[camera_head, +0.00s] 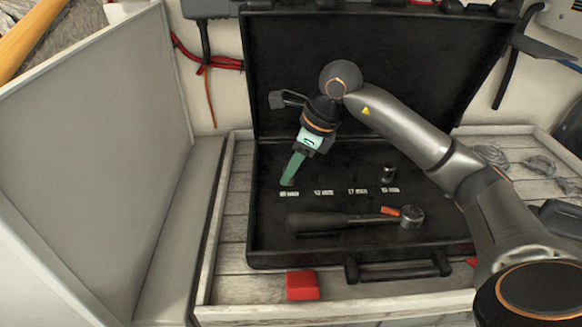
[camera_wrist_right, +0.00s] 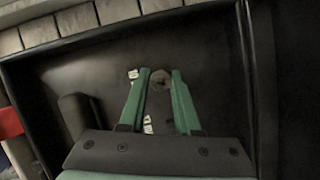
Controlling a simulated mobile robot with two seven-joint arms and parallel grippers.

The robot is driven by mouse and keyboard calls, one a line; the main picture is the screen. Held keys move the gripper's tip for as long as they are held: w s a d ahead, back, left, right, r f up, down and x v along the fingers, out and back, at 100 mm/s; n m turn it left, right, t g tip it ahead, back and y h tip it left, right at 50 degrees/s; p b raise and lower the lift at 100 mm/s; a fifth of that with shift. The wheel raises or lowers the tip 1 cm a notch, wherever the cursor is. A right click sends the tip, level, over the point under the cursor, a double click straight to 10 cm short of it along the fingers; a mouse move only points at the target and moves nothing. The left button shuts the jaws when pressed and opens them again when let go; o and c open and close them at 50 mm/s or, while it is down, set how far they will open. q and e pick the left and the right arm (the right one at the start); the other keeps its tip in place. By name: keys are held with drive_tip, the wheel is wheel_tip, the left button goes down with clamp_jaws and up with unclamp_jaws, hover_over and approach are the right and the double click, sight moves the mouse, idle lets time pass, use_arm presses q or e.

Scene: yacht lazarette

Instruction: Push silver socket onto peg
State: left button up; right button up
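My right gripper (camera_head: 288,182) comes down with long green fingers at the left end of the row of white labels in the open black case. The right wrist view shows its two fingers (camera_wrist_right: 160,73) apart, with a dull grey round piece (camera_wrist_right: 159,79), seemingly a socket or peg, between the tips. Gaps seem to show beside it; whether it sits on a peg is unclear. The head view hides this piece behind the fingers. A dark silver socket (camera_head: 388,174) stands upright near the right end of the row. My left gripper is not in view.
A ratchet (camera_head: 345,220) with a dark handle lies in front of the labels, a red-orange piece (camera_head: 390,211) by its head. The case lid (camera_head: 440,60) stands open behind. A red block (camera_head: 302,285) lies before the case. A grey panel (camera_head: 90,130) rises at left.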

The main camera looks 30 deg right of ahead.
drive_tip(key=o, duration=0.5)
drive_tip(key=p+v, duration=0.1)
drive_tip(key=v, duration=1.1)
drive_tip(key=shift+d+r, duration=0.1)
drive_tip(key=shift+r, duration=0.15)
drive_tip(key=shift+s+f, duration=0.1)
